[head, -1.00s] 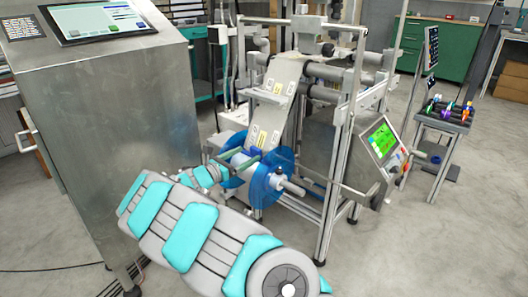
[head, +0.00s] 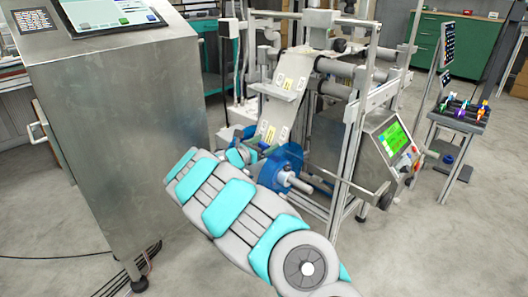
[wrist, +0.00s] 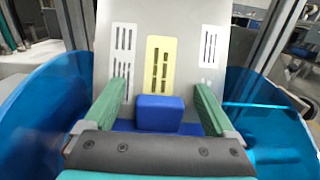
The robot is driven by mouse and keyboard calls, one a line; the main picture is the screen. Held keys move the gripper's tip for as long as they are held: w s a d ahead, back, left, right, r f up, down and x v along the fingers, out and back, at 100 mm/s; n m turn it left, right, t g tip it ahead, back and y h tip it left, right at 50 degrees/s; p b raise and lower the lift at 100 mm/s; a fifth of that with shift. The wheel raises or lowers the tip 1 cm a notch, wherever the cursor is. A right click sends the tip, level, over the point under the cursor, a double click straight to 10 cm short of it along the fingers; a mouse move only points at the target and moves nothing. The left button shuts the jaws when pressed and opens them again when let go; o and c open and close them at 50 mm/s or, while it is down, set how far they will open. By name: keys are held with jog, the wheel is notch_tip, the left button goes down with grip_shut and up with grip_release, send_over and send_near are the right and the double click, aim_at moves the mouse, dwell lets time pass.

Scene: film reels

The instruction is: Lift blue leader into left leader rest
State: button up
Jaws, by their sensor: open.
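The blue leader, which I take to be the small blue block (wrist: 160,113), sits on the lower end of a pale film strip (wrist: 135,40) in the wrist view. My gripper (wrist: 161,86) is open, its two green fingers on either side of the block with a gap to each. I cannot tell whether anything touches. Clear blue reel flanges (wrist: 38,115) stand left and right of the fingers. In the head view the blue reel (head: 290,160) is partly hidden by my arm. I cannot make out the left leader rest for sure.
A steel cabinet (head: 120,110) with a screen stands close on the left. The machine frame (head: 352,130) and a control box with a green display (head: 394,137) are on the right. A small stand with coloured items (head: 462,112) is further right. Open floor lies in front.

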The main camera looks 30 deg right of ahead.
grip_shut()
dwell(0.6)
notch_tip(320, 180, up, 10)
dwell(0.6)
jog(key=shift+a+r, duration=0.1)
jog(key=shift+r, duration=0.05)
jog(key=shift+s+a+r+p, duration=0.25)
jog(key=shift+a+r+p, duration=0.4)
jog(key=shift+r+p, duration=0.55)
jog(key=shift+s+a+r+p, duration=0.2)
jog(key=shift+a+r+p, duration=0.55)
jog(key=shift+r, duration=0.6)
jog(key=shift+s+a+r+p, duration=0.25)
jog(key=shift+a+r+p, duration=0.3)
jog(key=shift+r+p, duration=0.7)
jog(key=shift+s+a+r, duration=0.15)
jog(key=shift+a+r, duration=0.2)
jog(key=shift+r, duration=0.3)
jog(key=shift+s+a+r, duration=0.1)
jog(key=shift+a+r, duration=0.25)
jog(key=shift+r, duration=0.3)
jog(key=shift+r, duration=0.1)
